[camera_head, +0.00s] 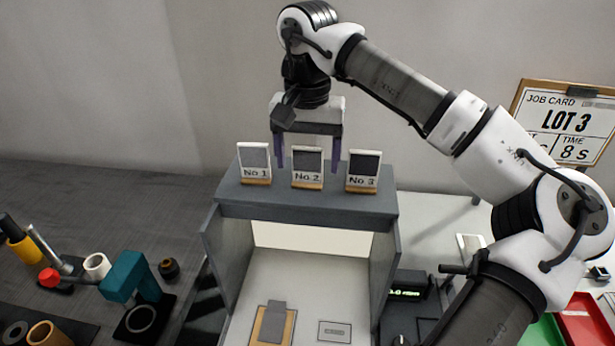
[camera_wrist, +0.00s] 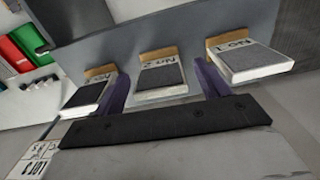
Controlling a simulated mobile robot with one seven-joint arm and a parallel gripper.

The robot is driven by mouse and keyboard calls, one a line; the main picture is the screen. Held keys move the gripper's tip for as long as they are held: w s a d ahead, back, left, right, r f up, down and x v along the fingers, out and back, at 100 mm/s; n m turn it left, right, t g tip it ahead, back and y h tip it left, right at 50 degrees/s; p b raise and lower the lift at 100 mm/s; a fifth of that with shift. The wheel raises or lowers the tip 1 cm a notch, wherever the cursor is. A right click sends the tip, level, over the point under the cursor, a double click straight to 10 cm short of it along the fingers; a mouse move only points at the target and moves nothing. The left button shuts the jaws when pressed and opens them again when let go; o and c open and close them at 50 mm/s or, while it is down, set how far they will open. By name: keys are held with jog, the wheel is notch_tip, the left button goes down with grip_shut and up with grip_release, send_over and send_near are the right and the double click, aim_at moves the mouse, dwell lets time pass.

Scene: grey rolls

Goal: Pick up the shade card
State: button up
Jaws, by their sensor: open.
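Three shade cards stand in wooden bases on top of a grey booth (camera_head: 300,205). They are labelled No.1 (camera_head: 254,157), No.2 (camera_head: 307,160) and No.3 (camera_head: 363,164), left to right, with No.3's swatch darkest. My gripper (camera_head: 308,165) is open and points down, its purple fingers on the left and right of card No.2. No contact with the card shows. In the wrist view the order is reversed: card No.2 (camera_wrist: 162,76) is in the middle, in line with the gap of my gripper (camera_wrist: 163,78), with card No.1 (camera_wrist: 250,62) right and card No.3 (camera_wrist: 85,97) left.
Cards No.1 and No.3 stand close outside my fingers. Inside the booth lie a tan board with a grey piece (camera_head: 272,322) and a small plate (camera_head: 334,331). A teal device (camera_head: 128,278) stands left.

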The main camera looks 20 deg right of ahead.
notch_tip(320, 180, down, 2)
jog(key=shift+f+b, duration=0.15)
jog(key=shift+b, duration=0.35)
jog(key=shift+c, duration=0.3)
jog(key=c, duration=1)
